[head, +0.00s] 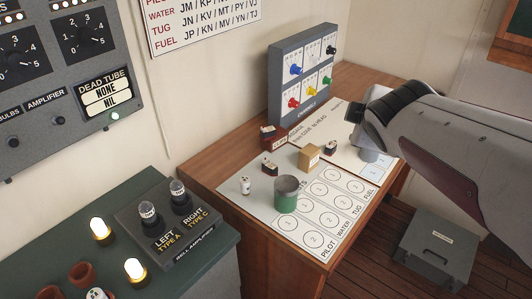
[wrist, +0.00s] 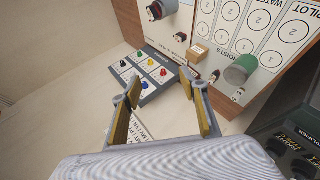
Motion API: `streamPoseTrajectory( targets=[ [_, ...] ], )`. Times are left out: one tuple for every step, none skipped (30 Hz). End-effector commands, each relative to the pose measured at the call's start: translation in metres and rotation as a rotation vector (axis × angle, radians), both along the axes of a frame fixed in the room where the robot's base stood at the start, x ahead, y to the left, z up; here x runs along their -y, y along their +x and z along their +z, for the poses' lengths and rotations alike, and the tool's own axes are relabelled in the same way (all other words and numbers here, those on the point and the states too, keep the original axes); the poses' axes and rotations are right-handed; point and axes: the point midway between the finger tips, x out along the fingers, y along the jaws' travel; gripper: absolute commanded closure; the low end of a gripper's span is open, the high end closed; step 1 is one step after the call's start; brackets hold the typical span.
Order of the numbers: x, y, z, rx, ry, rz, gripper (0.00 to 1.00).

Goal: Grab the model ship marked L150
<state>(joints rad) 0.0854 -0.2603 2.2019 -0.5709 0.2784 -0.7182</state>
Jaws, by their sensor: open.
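Several small model ships stand on the desk. In the head view the fingers are hidden.
The tan box (head: 309,158) and a green cup (head: 286,194) stand on the white chart (head: 325,215). A grey-blue cup (head: 372,152) stands below my arm. The grey panel (head: 303,78) with coloured knobs rises at the desk's back. A green cabinet (head: 205,260) stands front left.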

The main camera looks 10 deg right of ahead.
Motion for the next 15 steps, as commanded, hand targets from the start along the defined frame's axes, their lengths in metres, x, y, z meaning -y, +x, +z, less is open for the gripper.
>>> streamPoseTrajectory(
  targets=[
    [0.001,0.014,0.001,0.003,-0.052,0.042,0.56],
    [0.001,0.022,0.003,0.008,-0.085,0.071,0.56],
    [0.001,0.033,0.005,0.014,-0.131,0.109,0.56],
    [0.001,0.041,0.005,0.018,-0.165,0.139,0.56],
    [0.0,0.048,0.006,0.023,-0.198,0.167,0.56],
    [0.0,0.059,0.007,0.027,-0.243,0.206,0.56],
    [-0.002,0.066,0.008,0.032,-0.277,0.237,0.56],
    [-0.002,0.074,0.008,0.036,-0.311,0.267,0.56],
    [-0.004,0.084,0.008,0.04,-0.355,0.306,0.56],
    [-0.005,0.091,0.008,0.044,-0.389,0.337,0.56],
    [-0.007,0.098,0.008,0.049,-0.421,0.366,0.56],
    [-0.009,0.107,0.007,0.055,-0.465,0.406,0.56],
    [-0.01,0.114,0.006,0.058,-0.498,0.437,0.56],
    [-0.012,0.121,0.005,0.063,-0.53,0.467,0.56],
    [-0.015,0.129,0.003,0.069,-0.573,0.509,0.56]
  ],
)
